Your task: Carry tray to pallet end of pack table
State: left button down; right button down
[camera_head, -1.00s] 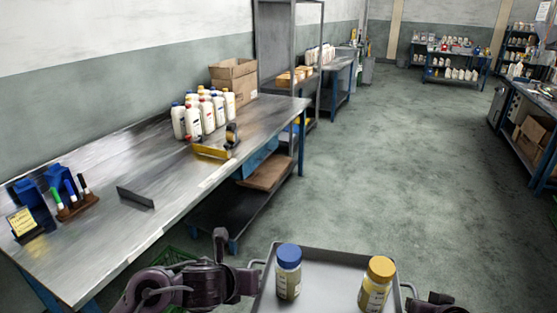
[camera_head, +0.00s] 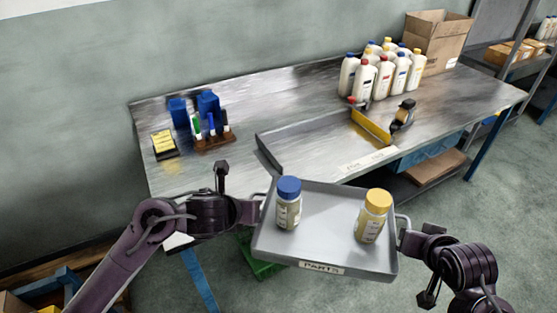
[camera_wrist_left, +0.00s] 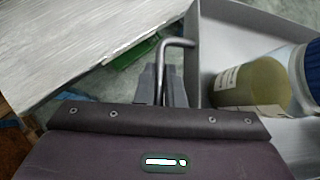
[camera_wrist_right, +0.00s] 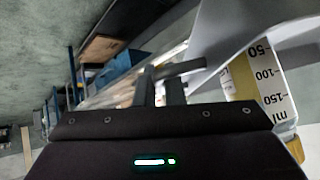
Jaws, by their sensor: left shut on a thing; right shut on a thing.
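A grey tray (camera_head: 325,240) with a "PARTS" label is held in front of the pack table. A blue-capped bottle (camera_head: 288,205) stands at its left and a yellow-capped bottle (camera_head: 372,218) at its right. My left gripper (camera_head: 258,210) is shut on the tray's left handle, which also shows in the left wrist view (camera_wrist_left: 178,44). My right gripper (camera_head: 405,236) is shut on the right handle, seen in the right wrist view (camera_wrist_right: 178,68). The metal pack table (camera_head: 235,165) lies just beyond the tray.
On the table are a marker rack (camera_head: 214,142), blue bins (camera_head: 207,104), a yellow note block (camera_head: 163,144), a tape dispenser (camera_head: 380,122), several white bottles (camera_head: 365,78) and a cardboard box (camera_head: 436,38). A green crate (camera_head: 262,268) is below. Floor at right (camera_head: 510,190) is clear.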

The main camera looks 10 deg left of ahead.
aim_at(207, 187)
jog(key=i+j+u, duration=0.1)
jog(key=i+u, duration=0.6)
jog(key=i+l+u, duration=0.1)
jog(key=i+u, duration=0.3)
jog(key=u, duration=0.25)
